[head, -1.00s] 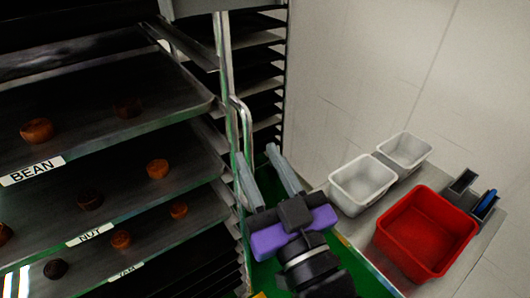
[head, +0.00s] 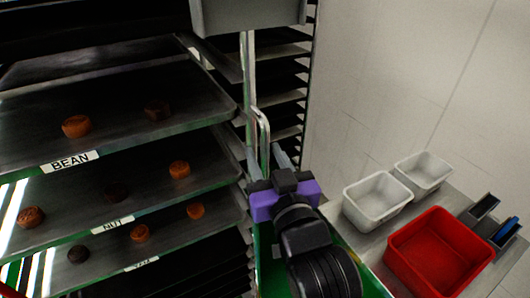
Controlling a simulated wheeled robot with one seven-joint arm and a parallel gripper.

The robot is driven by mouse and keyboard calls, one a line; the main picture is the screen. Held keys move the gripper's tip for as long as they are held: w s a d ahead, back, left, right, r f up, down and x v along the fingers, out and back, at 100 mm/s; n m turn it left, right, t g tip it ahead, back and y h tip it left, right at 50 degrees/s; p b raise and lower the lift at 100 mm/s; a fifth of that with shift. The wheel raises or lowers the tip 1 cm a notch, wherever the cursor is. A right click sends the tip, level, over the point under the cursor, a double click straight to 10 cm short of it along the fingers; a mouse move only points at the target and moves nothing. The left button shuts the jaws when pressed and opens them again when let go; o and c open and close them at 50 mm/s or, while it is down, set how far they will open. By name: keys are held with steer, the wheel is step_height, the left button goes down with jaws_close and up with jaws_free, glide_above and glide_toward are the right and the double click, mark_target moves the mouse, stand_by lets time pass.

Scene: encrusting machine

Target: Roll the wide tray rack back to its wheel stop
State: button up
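The wide tray rack (head: 248,75) fills the left and middle of the head view. It holds dark trays (head: 150,185) with small round brown pieces and labels such as BEAN and NUT. A bent metal handle (head: 265,125) stands out from its right post. My gripper (head: 266,158), purple and black, is just below the handle's top, pointing away from the camera. Its two grey fingers look apart, one on each side of the handle's lower bar. I cannot tell whether they touch it. The rack's wheels and the wheel stop are out of view.
Right of my arm, a bench holds two white tubs (head: 378,200) (head: 423,173), a red bin (head: 438,252) and small dark holders (head: 490,215) with a blue item. A pale wall (head: 420,80) is behind. A grey box-like part (head: 247,14) hangs at the top.

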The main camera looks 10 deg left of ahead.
steer(key=shift+w, duration=0.15)
steer(key=shift+c, duration=0.5)
jaws_close()
stand_by(0.9)
